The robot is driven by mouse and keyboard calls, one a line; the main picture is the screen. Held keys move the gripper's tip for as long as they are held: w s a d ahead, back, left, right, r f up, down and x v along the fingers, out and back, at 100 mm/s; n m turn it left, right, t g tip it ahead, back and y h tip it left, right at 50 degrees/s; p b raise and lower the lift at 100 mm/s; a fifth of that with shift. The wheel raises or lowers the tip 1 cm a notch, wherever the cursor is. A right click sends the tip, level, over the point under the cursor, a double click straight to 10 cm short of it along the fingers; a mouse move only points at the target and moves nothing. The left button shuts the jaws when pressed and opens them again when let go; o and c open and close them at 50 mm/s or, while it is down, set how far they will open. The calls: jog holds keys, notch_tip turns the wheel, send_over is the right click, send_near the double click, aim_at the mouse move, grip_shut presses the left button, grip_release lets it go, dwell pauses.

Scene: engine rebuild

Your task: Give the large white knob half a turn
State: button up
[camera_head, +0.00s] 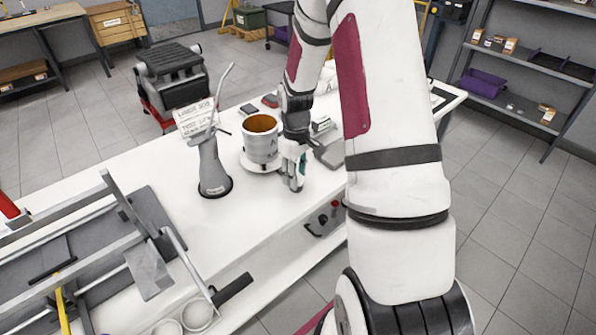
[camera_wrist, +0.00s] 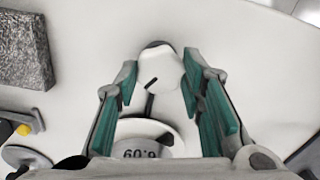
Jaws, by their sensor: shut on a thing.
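The large white knob (camera_wrist: 168,72) shows in the wrist view between the two teal finger pads of my gripper (camera_wrist: 158,80). It is pale and rounded, with a dark pointer mark on its lower left side. The pads stand on either side of it and my gripper is shut on it. In the head view my gripper (camera_head: 293,170) points down at the front of the white bench, close to a white pot with an amber inside (camera_head: 262,140). The knob is hidden by the gripper there.
A grey textured block (camera_wrist: 24,50) lies at upper left. Metal frames fill the left end.

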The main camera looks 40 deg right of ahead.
jog(key=n+p, duration=0.3)
jog(key=n, duration=0.3)
jog(key=shift+r, duration=0.1)
jog(key=shift+n, duration=0.3)
dwell(0.3)
jog(key=o, duration=1.1)
jog(key=shift+o, duration=0.2)
notch_tip(320, 180, up, 12)
